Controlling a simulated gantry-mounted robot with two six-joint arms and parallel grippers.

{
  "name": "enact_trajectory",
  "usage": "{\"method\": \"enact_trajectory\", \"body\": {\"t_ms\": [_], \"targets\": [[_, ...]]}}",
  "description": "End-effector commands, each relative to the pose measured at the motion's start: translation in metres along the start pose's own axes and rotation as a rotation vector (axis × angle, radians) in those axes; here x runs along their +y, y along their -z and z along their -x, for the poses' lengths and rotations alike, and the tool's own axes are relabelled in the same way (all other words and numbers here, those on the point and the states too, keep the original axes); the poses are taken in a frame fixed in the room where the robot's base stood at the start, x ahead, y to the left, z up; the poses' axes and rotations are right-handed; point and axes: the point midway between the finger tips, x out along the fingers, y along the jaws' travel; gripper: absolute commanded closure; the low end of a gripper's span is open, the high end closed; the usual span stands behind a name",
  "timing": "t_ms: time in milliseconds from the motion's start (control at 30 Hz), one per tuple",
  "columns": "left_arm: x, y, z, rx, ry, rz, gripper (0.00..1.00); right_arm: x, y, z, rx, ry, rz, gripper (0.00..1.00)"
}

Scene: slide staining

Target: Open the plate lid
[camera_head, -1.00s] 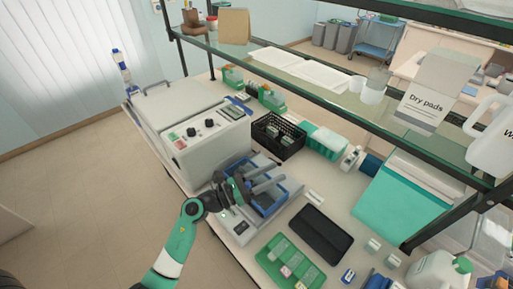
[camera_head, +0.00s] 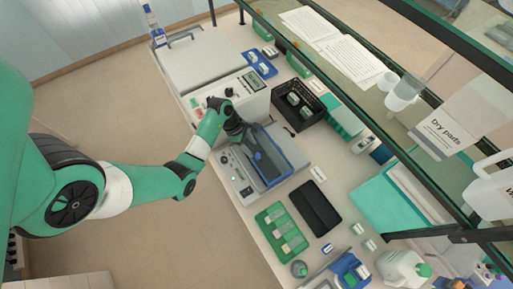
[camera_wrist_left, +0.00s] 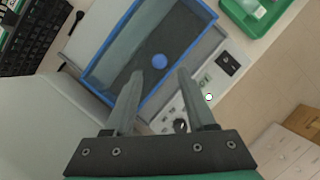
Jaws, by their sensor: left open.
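The plate lid (camera_head: 268,158) is a see-through cover with a blue frame. It lies flat over the grey plate device (camera_head: 240,178) in the head view, and I see no raised edge. In the left wrist view the lid (camera_wrist_left: 183,27) shows a round blue knob (camera_wrist_left: 160,61) on its clear top. My left gripper (camera_head: 243,133) is at the lid's far left end, beside the white machine. In the left wrist view the gripper (camera_wrist_left: 160,74) is open and empty, its fingertips appearing on either side of the knob; I cannot tell the height gap. My right gripper is out of view.
The white machine (camera_head: 208,60) stands close behind the plate device. A black basket (camera_head: 297,105) is behind to the right. A black tray (camera_head: 315,208) and a green slide tray (camera_head: 281,230) lie nearer. The glass shelf (camera_head: 365,98) overhangs the bench's right side.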

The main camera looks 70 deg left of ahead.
Motion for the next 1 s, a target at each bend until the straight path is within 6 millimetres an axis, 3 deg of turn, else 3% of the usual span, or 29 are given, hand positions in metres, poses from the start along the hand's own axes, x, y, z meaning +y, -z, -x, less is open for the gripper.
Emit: {"method": "enact_trajectory", "body": {"t_ms": [100,233,600,900,1000], "targets": [[-0.001,0.001,-0.029,0.001,0.003,-0.001,0.44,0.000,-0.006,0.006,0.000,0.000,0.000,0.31],[0.000,0.000,-0.048,0.000,0.001,-0.002,0.44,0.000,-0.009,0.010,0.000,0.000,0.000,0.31],[0.000,-0.001,-0.057,-0.001,-0.002,-0.001,0.44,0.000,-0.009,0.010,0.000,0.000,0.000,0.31],[0.000,-0.001,-0.057,-0.001,-0.001,-0.001,0.97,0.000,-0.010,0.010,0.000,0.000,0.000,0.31],[0.000,-0.001,-0.057,-0.002,-0.001,-0.001,1.00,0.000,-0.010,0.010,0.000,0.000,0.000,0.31]]}}
